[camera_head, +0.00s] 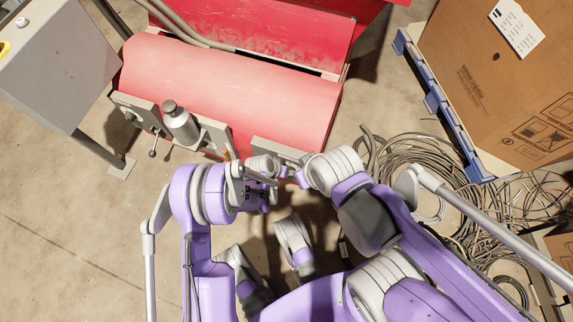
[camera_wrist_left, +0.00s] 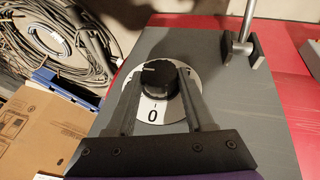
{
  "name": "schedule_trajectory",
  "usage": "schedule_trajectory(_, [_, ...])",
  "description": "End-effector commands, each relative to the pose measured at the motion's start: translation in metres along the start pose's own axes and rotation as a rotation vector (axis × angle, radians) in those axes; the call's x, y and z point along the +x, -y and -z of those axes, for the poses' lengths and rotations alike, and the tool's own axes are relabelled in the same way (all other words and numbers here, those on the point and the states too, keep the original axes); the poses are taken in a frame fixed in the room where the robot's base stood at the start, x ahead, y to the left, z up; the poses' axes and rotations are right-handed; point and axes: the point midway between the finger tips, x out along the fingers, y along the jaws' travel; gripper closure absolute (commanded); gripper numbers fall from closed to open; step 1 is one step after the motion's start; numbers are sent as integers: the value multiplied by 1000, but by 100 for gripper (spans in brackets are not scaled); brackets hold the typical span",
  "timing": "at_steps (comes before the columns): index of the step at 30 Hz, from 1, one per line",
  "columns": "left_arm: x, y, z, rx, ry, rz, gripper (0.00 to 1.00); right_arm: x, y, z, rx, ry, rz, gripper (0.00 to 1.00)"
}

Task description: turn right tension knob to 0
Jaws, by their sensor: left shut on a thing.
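The black tension knob (camera_wrist_left: 158,80) sits on a round dial plate (camera_wrist_left: 184,80) on a grey panel (camera_wrist_left: 228,95) in the left wrist view. A 0 is printed on the plate's white part, below the knob. A short pale line on the knob's top points roughly left, away from the 0. My left gripper (camera_wrist_left: 160,88) is shut on the knob, one finger on each side. In the head view my left gripper (camera_head: 268,186) is at the machine's front right, where arm parts hide the knob. My right arm (camera_head: 335,170) reaches close by; its fingers cannot be made out.
The red machine (camera_head: 230,90) carries a silver cylinder (camera_head: 181,124) at its front left. A metal rod in a bracket (camera_wrist_left: 241,48) stands near the knob. Cable coils (camera_head: 425,165) and a large carton (camera_head: 500,90) are at the right. Floor at the left is clear.

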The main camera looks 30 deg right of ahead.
Motion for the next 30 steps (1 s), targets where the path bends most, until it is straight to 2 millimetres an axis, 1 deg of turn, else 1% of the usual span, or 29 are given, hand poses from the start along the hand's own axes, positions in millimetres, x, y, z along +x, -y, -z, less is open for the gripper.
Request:
schedule_trajectory(5, [0, 0, 0, -4, 0, -8, 100, 0, 0, 0, 0, 0, 0, 100])
schedule_trajectory(11, [0, 2, 0, -31, 0, -68, 100, 0, 0, 0, 0, 0, 0, 100])
schedule_trajectory(30, [2, 9, -1, -197, -1, -472, 100, 0, 0, 0, 0, 0, 0, 100])
